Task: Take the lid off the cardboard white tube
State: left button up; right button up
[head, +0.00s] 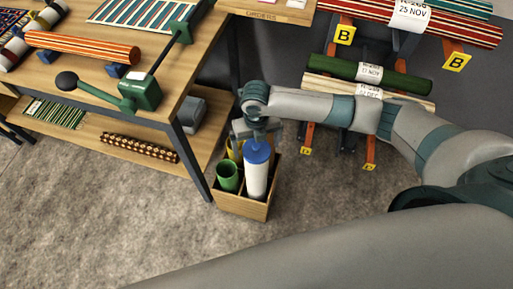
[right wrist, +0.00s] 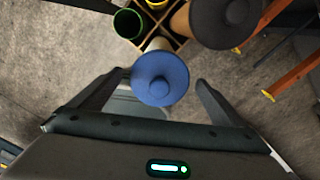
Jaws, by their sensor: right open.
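The white cardboard tube (head: 256,181) stands upright in a wooden divided crate (head: 240,207) on the floor, with its blue lid (head: 258,152) on top. My right gripper (head: 256,137) is just above the lid, at the end of the arm coming in from the right. In the right wrist view the round blue lid (right wrist: 160,76) with its raised knob shows between the two spread fingers of the gripper (right wrist: 160,84). The fingers look apart from it on both sides. The lid hides most of the tube there. My left gripper is not in view.
A green open tube (head: 228,177) stands beside the white one, with a yellow tube (head: 235,148) behind. A dark-capped brown tube (right wrist: 222,20) is close by in the right wrist view. A workbench (head: 190,100) stands left, a rug-roll rack (head: 340,90) behind.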

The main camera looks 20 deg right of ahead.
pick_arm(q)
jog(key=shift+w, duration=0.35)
pick_arm(e)
jog(key=c, duration=1.1)
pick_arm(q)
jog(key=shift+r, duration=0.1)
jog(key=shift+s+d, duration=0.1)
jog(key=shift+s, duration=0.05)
pick_arm(e)
jog(key=shift+r, duration=0.15)
